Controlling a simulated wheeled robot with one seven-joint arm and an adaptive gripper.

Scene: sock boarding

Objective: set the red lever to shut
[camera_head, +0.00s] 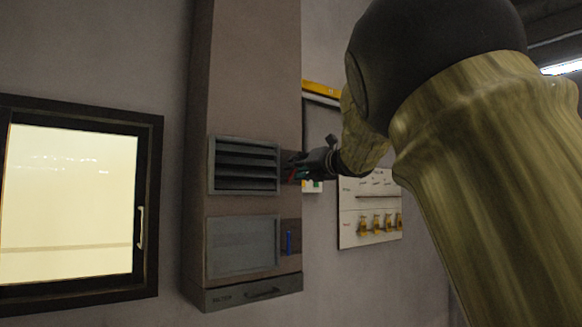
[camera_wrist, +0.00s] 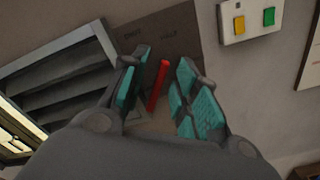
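The red lever (camera_wrist: 157,86) stands between my gripper's two teal-padded fingers in the wrist view, leaning slightly right at its top. My gripper (camera_wrist: 166,65) is open around it, with a gap showing on both sides. The lever's plate (camera_wrist: 185,22) bears two small labels that I cannot read for sure. In the head view my gripper (camera_head: 296,166) is at the plate right of the upper louvre (camera_head: 243,165), and only a trace of red shows there. The upper louvre's slats are tilted, with dark gaps between them.
A lower louvre (camera_head: 243,246) looks flat, with a blue lever (camera_head: 289,243) beside it. A switch box (camera_wrist: 250,18) with yellow and green buttons is right of the plate. A board with hooks (camera_head: 370,212) hangs farther right. A bright window (camera_head: 70,200) is at left.

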